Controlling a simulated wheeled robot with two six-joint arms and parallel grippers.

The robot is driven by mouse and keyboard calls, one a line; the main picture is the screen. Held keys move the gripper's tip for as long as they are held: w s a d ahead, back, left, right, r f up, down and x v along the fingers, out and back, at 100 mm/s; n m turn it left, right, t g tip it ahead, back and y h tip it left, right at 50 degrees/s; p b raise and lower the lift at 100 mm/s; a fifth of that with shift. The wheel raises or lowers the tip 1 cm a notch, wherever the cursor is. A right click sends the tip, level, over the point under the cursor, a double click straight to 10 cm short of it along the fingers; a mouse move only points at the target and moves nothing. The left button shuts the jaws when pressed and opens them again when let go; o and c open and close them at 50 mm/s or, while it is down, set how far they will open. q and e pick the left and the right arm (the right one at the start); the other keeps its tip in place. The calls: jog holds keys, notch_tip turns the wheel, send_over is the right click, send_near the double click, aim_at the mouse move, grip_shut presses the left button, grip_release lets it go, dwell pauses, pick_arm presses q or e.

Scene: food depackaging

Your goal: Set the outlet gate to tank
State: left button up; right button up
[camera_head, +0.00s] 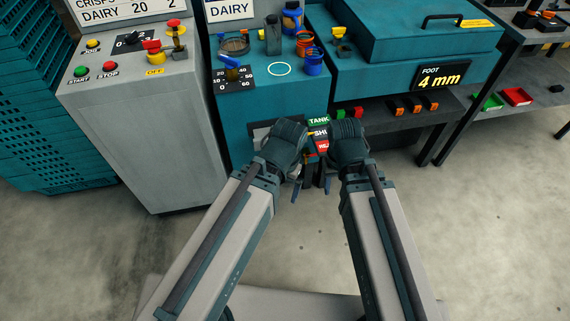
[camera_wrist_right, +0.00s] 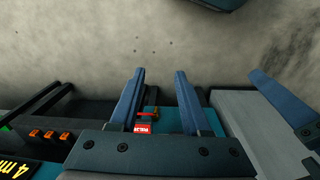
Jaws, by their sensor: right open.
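The outlet gate's label plate is on the front of the teal machine, with a green TANK label (camera_head: 318,120) at top, a partly covered black-and-white label (camera_head: 320,133) below it, and a red label (camera_head: 322,146) at the bottom. The red label (camera_wrist_right: 146,127) also shows in the right wrist view, with a small red and yellow handle (camera_wrist_right: 148,114) beside it. Its exact setting is unclear. My right gripper (camera_head: 319,176) is open and empty just in front of the plate; its fingers (camera_wrist_right: 159,72) frame the handle. My left gripper (camera_head: 297,180) is close beside it, its jaws unclear.
A grey control cabinet (camera_head: 145,140) stands left. The teal machine (camera_head: 270,100) has a dial, jars and a cup on top. A 4 mm machine (camera_head: 410,45) and a dark shelf (camera_head: 420,108) are right. The floor (camera_head: 500,230) at right is clear.

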notch_tip(320, 180, down, 20)
jog(key=w+d+r+m+y+b, duration=0.1)
jog(key=w+d+b, duration=0.15)
jog(key=b, duration=1.45)
jog(key=w+a+f+m+t+y+b, duration=0.2)
jog(key=w+a+f+t+y+b, duration=0.15)
jog(key=f+b, duration=0.8)
jog(key=w+a+r+m+t+y+b, duration=0.1)
jog(key=w+a+r+m+t+y, duration=0.2)
jog(key=r, duration=0.4)
jog(key=w+a+r+m+t+y+b, duration=0.2)
jog(key=w+a+r+m+t+y, duration=0.1)
jog(key=w+r+m, duration=0.4)
jog(key=shift+a+r+t+y, duration=0.3)
jog(key=shift+a+t, duration=0.4)
jog(key=shift+t, duration=0.55)
jog(key=shift+w+f, duration=0.1)
jog(key=shift+w, duration=0.05)
